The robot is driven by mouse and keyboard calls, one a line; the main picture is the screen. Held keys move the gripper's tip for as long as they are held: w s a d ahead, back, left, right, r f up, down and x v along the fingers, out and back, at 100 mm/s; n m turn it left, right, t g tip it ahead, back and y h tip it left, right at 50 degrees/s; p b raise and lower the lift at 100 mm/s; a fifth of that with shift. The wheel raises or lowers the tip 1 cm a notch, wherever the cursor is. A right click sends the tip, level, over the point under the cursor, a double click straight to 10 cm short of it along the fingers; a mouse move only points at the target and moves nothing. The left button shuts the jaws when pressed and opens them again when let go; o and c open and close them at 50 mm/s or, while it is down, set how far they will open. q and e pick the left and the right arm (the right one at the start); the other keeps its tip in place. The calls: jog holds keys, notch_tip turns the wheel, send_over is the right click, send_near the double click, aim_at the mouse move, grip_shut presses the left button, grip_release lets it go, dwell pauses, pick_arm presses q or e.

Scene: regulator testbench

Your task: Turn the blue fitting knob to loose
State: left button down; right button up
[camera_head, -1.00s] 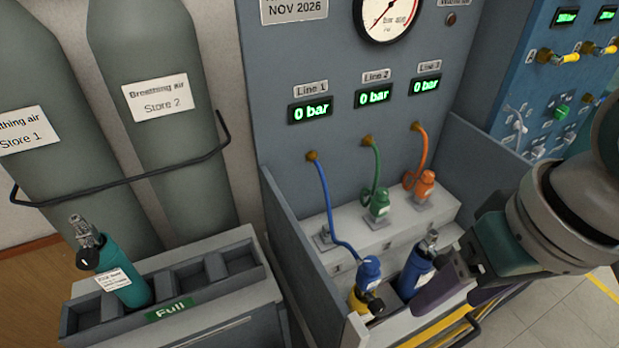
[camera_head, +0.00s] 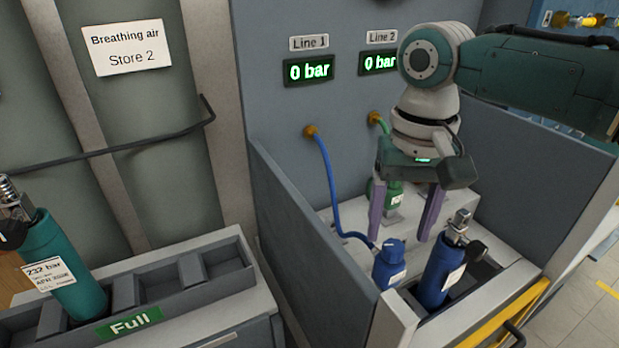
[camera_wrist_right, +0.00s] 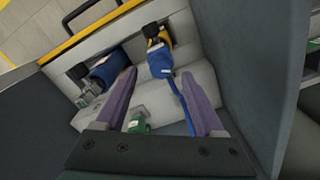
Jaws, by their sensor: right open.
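The blue fitting (camera_head: 389,265) sits at the front of the bench tray, with a blue hose running up to the panel. In the right wrist view the fitting (camera_wrist_right: 161,62) shows a yellow part and a black knob (camera_wrist_right: 151,30) at its far end. My right gripper (camera_head: 400,236) points down above the tray, open and empty. In the head view its purple fingers are just behind the fitting. In the wrist view the fitting lies between and beyond the fingertips (camera_wrist_right: 159,74); I cannot tell whether they touch it. My left gripper is not in view.
A blue cylinder (camera_head: 440,272) with a valve stands right of the fitting in the tray slot. A green fitting (camera_head: 393,197) is behind the gripper. Grey side walls (camera_head: 300,225) enclose the tray. A teal cylinder (camera_head: 62,268) stands in the rack at left.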

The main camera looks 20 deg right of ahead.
aim_at(394, 245)
jog(key=shift+f, duration=1.55)
grip_shut()
